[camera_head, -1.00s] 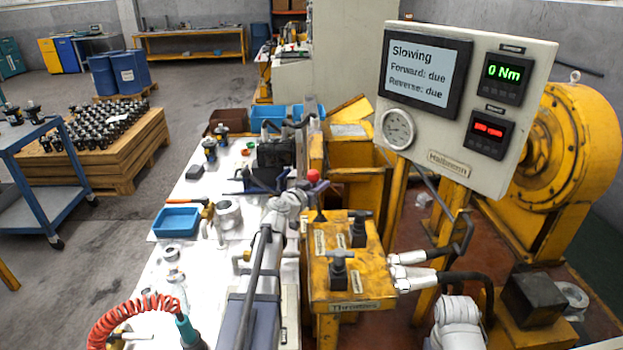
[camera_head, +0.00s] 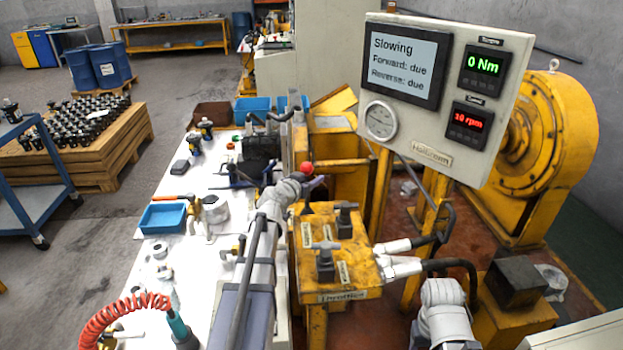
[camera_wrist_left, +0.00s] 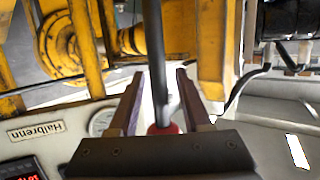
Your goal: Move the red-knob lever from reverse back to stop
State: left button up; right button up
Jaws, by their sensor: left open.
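The red-knob lever's red ball (camera_head: 307,168) stands above the yellow throttle block, at its far left corner, in the head view. Its shaft is hidden there by my left gripper (camera_head: 314,181), which is at the knob. In the left wrist view the dark lever shaft (camera_wrist_left: 153,45) runs between the two open fingers of my left gripper (camera_wrist_left: 161,75). The red knob (camera_wrist_left: 163,129) sits deep between them near the palm, partly hidden. I cannot tell whether the fingers touch it. The display (camera_head: 404,62) reads "Slowing", "Forward: due", "Reverse: due". My right gripper is out of view.
The yellow throttle block (camera_head: 345,275) with two T-handles stands in front of the lever. The instrument panel (camera_head: 440,148) shows 0 Nm and 10 rpm. A white bench (camera_head: 185,235) with a blue tray (camera_head: 163,217) and small parts lies left.

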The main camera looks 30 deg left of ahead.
pick_arm(q)
jog(key=p+v, duration=0.2)
jog(key=v, duration=0.5)
jog(key=shift+s, duration=0.4)
dwell(0.3)
